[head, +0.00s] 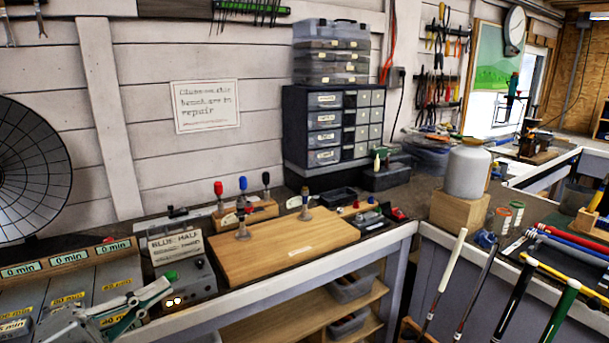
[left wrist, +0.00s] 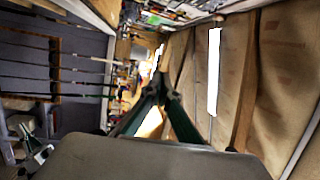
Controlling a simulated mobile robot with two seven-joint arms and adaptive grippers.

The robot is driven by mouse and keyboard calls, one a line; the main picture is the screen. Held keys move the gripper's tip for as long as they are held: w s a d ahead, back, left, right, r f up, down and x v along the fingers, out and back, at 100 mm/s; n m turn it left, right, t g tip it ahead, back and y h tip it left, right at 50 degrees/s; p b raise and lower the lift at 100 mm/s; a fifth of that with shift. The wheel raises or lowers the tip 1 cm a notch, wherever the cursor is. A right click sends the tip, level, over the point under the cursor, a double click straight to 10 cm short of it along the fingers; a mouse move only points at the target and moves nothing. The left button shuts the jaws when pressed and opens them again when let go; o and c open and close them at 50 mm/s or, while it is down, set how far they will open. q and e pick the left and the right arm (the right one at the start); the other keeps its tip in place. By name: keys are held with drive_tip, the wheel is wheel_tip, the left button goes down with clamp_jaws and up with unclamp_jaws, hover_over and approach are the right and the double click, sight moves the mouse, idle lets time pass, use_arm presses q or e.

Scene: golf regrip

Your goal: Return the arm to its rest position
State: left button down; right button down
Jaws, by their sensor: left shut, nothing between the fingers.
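My left gripper (head: 165,290) shows at the lower left of the head view, in front of the grey box with the lit round lamps. Its fingers are closed together with nothing between them. In the left wrist view the dark green fingers (left wrist: 161,94) meet in a point at the middle. That view is turned sideways and shows the room blurred beyond the fingertips. Golf clubs with a white grip (head: 452,260), a black grip (head: 515,293) and a green grip (head: 561,312) lean at the lower right.
A wooden board (head: 290,248) lies on the workbench, with screwdriver-like tools in a block (head: 248,213) behind it. A grey timer-labelled unit (head: 85,285) stands at the left near my gripper. A drawer cabinet (head: 330,125) stands at the back. The board's middle is clear.

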use_arm(q)
drive_tip(key=s+a+f+n+t+y, duration=0.15)
drive_tip(key=f+n+y, duration=0.45)
drive_tip(key=f, duration=0.6)
drive_tip(key=s+a+f+n+y, duration=0.1)
drive_tip(key=a+f+n+y, duration=0.15)
drive_tip(key=f+n, duration=0.7)
drive_tip(key=s+a+f+g+y, duration=0.1)
drive_tip(key=s+f+g+y, duration=0.15)
drive_tip(key=s+f, duration=0.55)
drive_tip(key=s+a+f+g+y, duration=0.1)
drive_tip(key=s+a+f+g, duration=0.2)
drive_tip(key=f, duration=1)
drive_tip(key=s+d+n, duration=0.1)
drive_tip(key=d+n, duration=0.5)
drive_tip(key=d, duration=0.7)
drive_tip(key=shift+s+d+r+t, duration=0.15)
drive_tip(key=shift+d+r+t, duration=0.1)
drive_tip(key=shift+d+t, duration=0.15)
drive_tip(key=shift+s+a+n, duration=0.1)
drive_tip(key=shift+a+n, duration=0.1)
drive_tip(key=shift+n, duration=0.05)
idle(1.7)
